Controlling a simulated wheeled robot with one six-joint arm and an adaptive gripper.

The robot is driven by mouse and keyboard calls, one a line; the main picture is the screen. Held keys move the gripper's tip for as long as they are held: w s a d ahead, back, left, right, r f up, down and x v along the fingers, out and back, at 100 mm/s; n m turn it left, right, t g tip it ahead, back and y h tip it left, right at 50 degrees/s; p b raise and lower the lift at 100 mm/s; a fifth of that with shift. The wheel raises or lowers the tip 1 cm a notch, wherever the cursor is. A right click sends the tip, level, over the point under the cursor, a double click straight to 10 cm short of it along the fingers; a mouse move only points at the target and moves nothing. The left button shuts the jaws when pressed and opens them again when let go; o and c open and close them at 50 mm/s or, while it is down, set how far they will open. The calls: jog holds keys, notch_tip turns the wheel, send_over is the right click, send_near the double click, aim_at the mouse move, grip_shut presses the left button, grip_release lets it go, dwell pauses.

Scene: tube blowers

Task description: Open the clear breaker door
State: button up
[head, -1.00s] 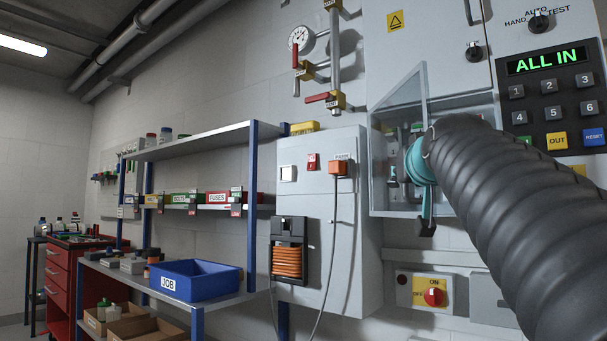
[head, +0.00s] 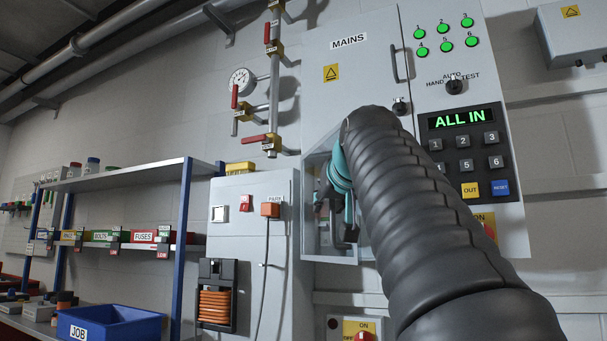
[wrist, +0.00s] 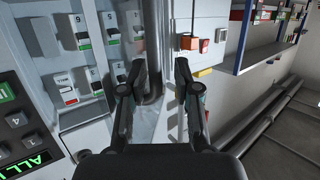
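The clear breaker door (head: 320,155) stands partly swung out from the grey mains cabinet's lower left compartment; my arm hides much of it in the head view. In the wrist view the clear panel (wrist: 162,125) shows faintly between and below my fingers. My gripper (head: 335,215) is at this door and compartment, its dark fingers pointing down. In the wrist view my gripper (wrist: 160,72) is open, with a clear gap between the fingertips. I cannot tell whether a finger touches the panel.
The cabinet's keypad panel (head: 463,122) reads ALL IN. A grey box with an orange plug (head: 270,209) stands to the left, beside shelving with a blue JOB bin (head: 110,325). Pipes with red-handled valves (head: 262,141) run above. A rotary switch (head: 362,336) sits below the cabinet.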

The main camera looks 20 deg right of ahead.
notch_tip(320, 180, up, 8)
jog(key=t+h, duration=0.1)
jog(key=t, duration=0.1)
jog(key=shift+s+t, duration=0.4)
jog(key=shift+s, duration=0.05)
jog(key=shift+d, duration=0.1)
notch_tip(320, 180, down, 7)
jog(key=g+y, duration=0.1)
jog(key=g, duration=0.1)
jog(key=shift+w+r+g, duration=0.1)
jog(key=shift+w+g, duration=0.05)
jog(key=shift+g, duration=0.25)
jog(key=s+a, duration=0.3)
jog(key=a, duration=0.4)
jog(key=s+a+f+b, duration=0.1)
jog(key=s+a, duration=0.3)
jog(key=a, duration=0.3)
jog(key=shift+a+b, duration=0.15)
jog(key=shift+b, duration=0.15)
jog(key=shift+s, duration=0.1)
